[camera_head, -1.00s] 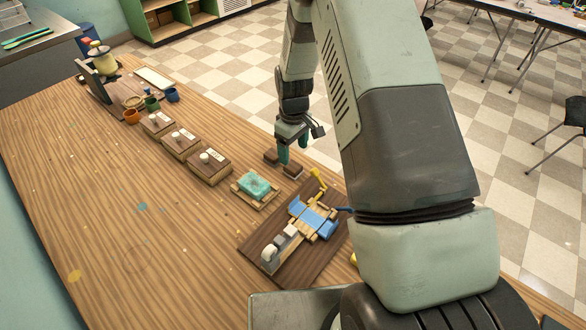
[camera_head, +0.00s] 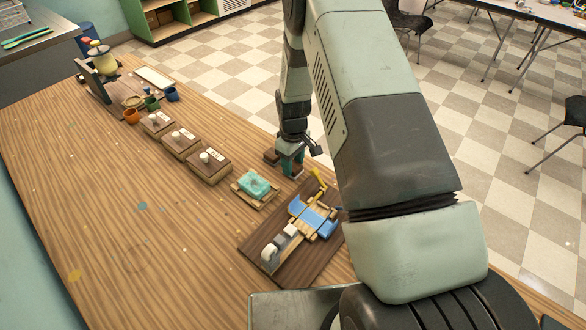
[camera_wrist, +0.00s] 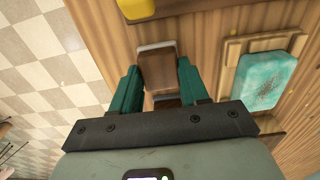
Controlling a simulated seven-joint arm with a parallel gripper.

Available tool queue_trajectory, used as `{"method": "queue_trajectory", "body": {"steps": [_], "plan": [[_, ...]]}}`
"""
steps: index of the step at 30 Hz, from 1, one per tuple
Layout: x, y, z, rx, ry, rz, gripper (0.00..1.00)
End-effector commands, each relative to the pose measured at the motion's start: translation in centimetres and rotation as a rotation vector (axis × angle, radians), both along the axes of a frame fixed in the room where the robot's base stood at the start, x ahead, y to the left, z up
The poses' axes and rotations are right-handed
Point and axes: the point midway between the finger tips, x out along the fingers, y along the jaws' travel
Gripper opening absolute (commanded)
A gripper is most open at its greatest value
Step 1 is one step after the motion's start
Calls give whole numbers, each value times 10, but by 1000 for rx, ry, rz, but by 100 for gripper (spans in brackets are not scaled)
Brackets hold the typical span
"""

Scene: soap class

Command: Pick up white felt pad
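Two small brown blocks lie near the table's far right edge. One brown block (camera_wrist: 158,70) has a pale, whitish rim at its end in the wrist view, which may be the felt; no fully white pad shows. The other brown block (camera_wrist: 167,102) is partly hidden behind my gripper's body. My gripper (camera_wrist: 158,66) is open, its teal fingers on either side of the rimmed block, with a gap visible at each side. In the head view my gripper (camera_head: 292,162) is down at the blocks and partly hides them.
A teal soap bar (camera_head: 254,184) on a wooden rack (camera_head: 262,204) stands close by. A dark board (camera_head: 308,268) with a blue and wood device (camera_head: 314,218) and a yellow crank (camera_head: 318,182) lies nearer. Several stamped wooden blocks stand farther left. The table's left middle is clear.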

Motion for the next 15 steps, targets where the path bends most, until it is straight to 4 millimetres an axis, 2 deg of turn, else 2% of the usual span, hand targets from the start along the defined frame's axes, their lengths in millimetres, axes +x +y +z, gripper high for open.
{"method": "queue_trajectory", "body": {"steps": [1, 4, 11, 15], "plan": [[0, 0, 0, 0, 0, 0, 30], [0, 0, 0, 0, 0, 0, 15], [0, 0, 1, 0, 0, 0, 13], [1, 0, 15, 1, -2, -1, 13]]}}
